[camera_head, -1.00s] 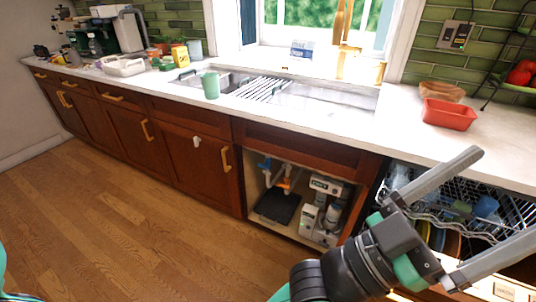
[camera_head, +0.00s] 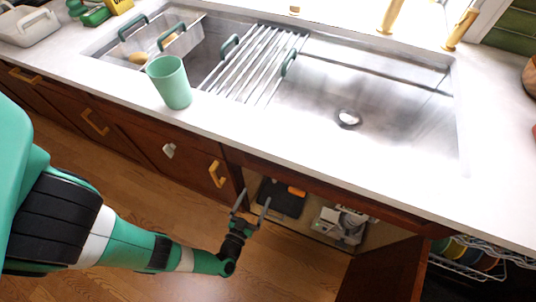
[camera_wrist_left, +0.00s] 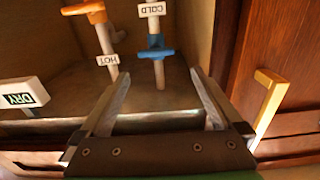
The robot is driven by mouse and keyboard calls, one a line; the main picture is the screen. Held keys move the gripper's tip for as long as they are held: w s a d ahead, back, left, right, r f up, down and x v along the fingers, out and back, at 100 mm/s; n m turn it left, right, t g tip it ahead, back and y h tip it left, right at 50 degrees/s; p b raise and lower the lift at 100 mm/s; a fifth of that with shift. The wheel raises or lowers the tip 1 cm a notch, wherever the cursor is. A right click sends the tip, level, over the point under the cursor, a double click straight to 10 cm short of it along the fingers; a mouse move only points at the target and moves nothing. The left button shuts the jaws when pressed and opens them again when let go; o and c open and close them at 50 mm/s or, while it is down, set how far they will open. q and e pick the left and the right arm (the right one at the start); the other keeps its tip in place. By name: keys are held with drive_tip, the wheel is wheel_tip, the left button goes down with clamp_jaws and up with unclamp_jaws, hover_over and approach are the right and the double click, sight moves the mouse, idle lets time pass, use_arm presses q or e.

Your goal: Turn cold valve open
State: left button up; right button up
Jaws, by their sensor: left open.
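The cold valve (camera_wrist_left: 155,54) has a blue handle lying across its pipe, below a tag reading COLD (camera_wrist_left: 151,9). The hot valve (camera_wrist_left: 82,8) beside it has an orange handle and a tag reading HOT (camera_wrist_left: 107,60). Both tags appear upside down in the left wrist view. My left gripper (camera_head: 254,197) is open and empty at the under-sink cabinet opening. In the left wrist view its fingers (camera_wrist_left: 158,76) point toward the cold valve, apart from its handle. In the head view the blue handle cannot be made out; an orange part (camera_head: 296,191) shows. My right gripper is out of view.
The sink counter (camera_head: 330,165) overhangs the cabinet. A green cup (camera_head: 170,82) stands near its edge. Inside are a black box (camera_head: 282,198) and a grey-white unit (camera_head: 342,224). An open door panel (camera_head: 385,272) is at right. A gold-handled cabinet front (camera_wrist_left: 268,100) flanks the gripper.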

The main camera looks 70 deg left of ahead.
use_arm(q)
drive_tip(key=b+x, duration=0.3)
drive_tip(key=x, duration=0.7)
drive_tip(key=shift+w+b, duration=0.3)
drive_tip(key=shift+w, duration=0.2)
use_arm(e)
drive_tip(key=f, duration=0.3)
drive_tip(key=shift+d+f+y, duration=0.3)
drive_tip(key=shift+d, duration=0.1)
use_arm(q)
drive_tip(key=shift+f, duration=0.1)
drive_tip(key=c, duration=1.1)
drive_tip(key=shift+o, duration=0.2)
